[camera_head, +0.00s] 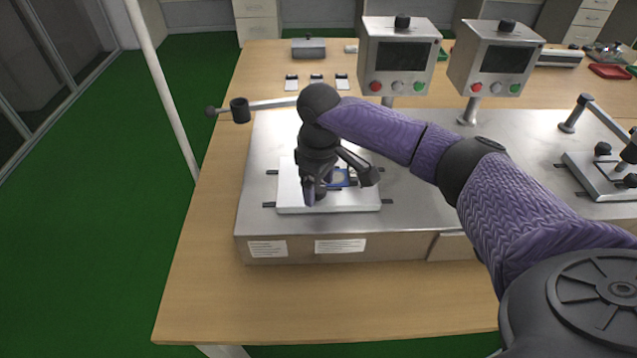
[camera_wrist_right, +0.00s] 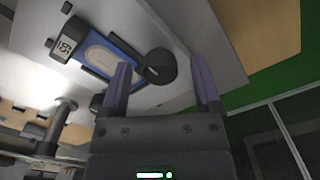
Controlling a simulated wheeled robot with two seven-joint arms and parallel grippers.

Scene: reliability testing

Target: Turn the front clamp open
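The fixture plate (camera_head: 292,196) is white and lies on the metal test bench, with a blue-edged part (camera_head: 340,178) on it. In the right wrist view a dark round clamp knob (camera_wrist_right: 158,66) overlaps one edge of the blue part (camera_wrist_right: 97,57). My right gripper (camera_head: 312,192) points down over the front-left of the plate and hides much of it in the head view. In the wrist view the right gripper (camera_wrist_right: 163,78) has its fingers spread apart. The knob appears between them, closer to the left finger; contact cannot be told. My left gripper is not in view.
Two control boxes (camera_head: 398,62) (camera_head: 497,58) stand behind the bench. A lever arm with a black cylinder (camera_head: 240,110) sticks out at the left. A second fixture (camera_head: 597,172) is at the right. The bench (camera_head: 265,150) is bare left of the plate.

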